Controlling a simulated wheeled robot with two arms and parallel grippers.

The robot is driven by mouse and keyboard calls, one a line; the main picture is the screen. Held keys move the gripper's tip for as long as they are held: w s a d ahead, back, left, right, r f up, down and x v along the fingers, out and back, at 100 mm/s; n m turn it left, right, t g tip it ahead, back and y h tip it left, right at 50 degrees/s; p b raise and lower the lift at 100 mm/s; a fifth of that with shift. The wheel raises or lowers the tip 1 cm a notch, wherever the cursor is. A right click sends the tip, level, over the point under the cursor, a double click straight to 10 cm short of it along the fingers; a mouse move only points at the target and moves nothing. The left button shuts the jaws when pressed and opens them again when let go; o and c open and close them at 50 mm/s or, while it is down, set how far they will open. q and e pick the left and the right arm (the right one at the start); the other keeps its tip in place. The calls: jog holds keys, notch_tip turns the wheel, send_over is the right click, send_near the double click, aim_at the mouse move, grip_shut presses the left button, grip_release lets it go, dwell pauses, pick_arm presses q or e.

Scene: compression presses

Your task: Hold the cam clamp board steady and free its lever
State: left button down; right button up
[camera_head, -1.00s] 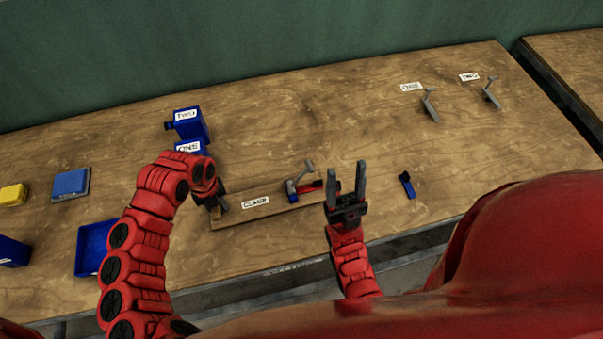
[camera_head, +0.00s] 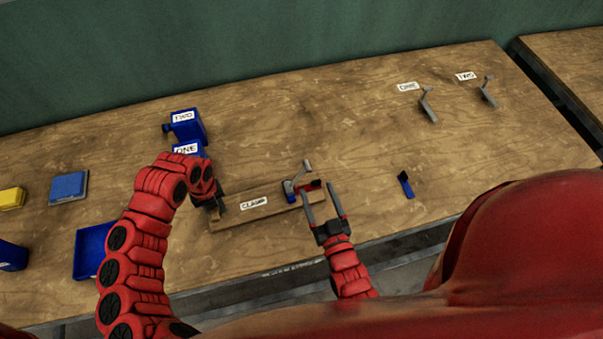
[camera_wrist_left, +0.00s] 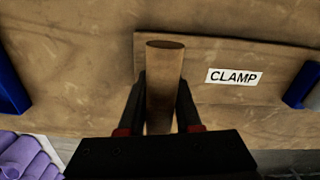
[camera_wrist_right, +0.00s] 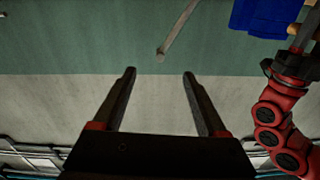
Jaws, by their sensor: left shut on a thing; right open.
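The cam clamp board (camera_head: 230,219) is a flat wooden board labelled CLAMP, lying near the table's front edge. Its blue cam clamp (camera_head: 288,190) with a grey lever (camera_head: 307,168) and a red part (camera_head: 313,186) sits at the board's right end. My left gripper (camera_wrist_left: 161,82) is shut on an upright round wooden peg (camera_wrist_left: 165,60) at the board's left end. My right gripper (camera_head: 319,191) is open and empty, its fingers beside the clamp. In the right wrist view, a grey bar (camera_wrist_right: 178,30) shows beyond the open fingers; I cannot tell if it is the lever.
Blue blocks labelled ONE (camera_head: 187,148) and TWO (camera_head: 187,125) stand behind my left arm. A blue tray (camera_head: 90,250) is at left. A small blue piece (camera_head: 405,184) lies right of my right gripper. Grey levers (camera_head: 428,104) stand at the back right.

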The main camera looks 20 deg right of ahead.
aim_at(305, 161)
jog(key=w, duration=1.2)
jog(key=shift+a+f, duration=0.15)
jog(key=shift+c, duration=0.2)
grip_shut()
dwell(0.3)
